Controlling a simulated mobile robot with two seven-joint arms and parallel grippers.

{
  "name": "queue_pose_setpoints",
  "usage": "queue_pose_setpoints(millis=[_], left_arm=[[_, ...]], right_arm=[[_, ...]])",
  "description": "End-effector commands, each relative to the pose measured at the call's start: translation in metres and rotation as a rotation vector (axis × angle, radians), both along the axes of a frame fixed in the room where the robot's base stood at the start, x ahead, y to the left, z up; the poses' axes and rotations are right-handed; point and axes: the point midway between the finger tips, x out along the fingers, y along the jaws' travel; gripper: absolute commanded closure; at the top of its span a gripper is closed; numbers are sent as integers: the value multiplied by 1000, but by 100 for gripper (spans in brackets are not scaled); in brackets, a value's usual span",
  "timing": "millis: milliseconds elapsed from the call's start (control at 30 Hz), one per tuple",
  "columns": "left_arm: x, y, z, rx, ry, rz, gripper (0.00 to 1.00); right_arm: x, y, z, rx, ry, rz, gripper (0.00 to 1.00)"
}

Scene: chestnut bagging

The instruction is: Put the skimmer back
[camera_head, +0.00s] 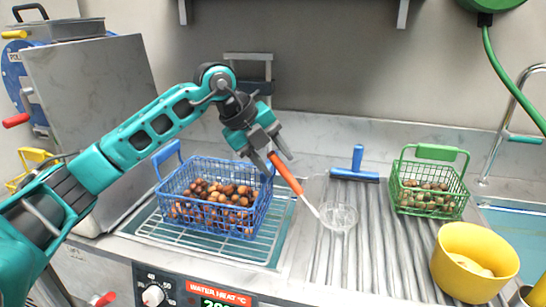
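The skimmer has an orange handle (287,173) and a round, clear-looking mesh head (339,217). It slants down to the right, its head over the ribbed drainboard. I cannot tell whether the head touches the board. My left gripper (275,159) is above the right rim of the blue basket, at the upper end of the handle. Its fingers are spread apart, with the handle end showing between them and space on either side. I cannot tell whether a finger touches the handle. My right gripper is not in view.
A blue basket of chestnuts (166,191) stands on a wire rack (160,232) at left. A green basket (452,207), a yellow bowl (462,238) and a blue-handled scraper (356,176) are at right. A grey rack (248,57) stands behind. The middle drainboard (345,262) is clear.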

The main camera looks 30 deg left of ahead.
Motion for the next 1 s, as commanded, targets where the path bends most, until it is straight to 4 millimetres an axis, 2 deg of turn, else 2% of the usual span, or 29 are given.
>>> queue_pose_setpoints(millis=[200,367,800,1000], left_arm=[[0,0,1,0,0,0,54],[-3,4,12,0,-3,1,54],[-40,34,88,1,-3,3,54],[-48,40,103,0,-1,1,54]], right_arm=[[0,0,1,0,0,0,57],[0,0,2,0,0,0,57],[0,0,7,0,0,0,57],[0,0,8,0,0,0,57]])
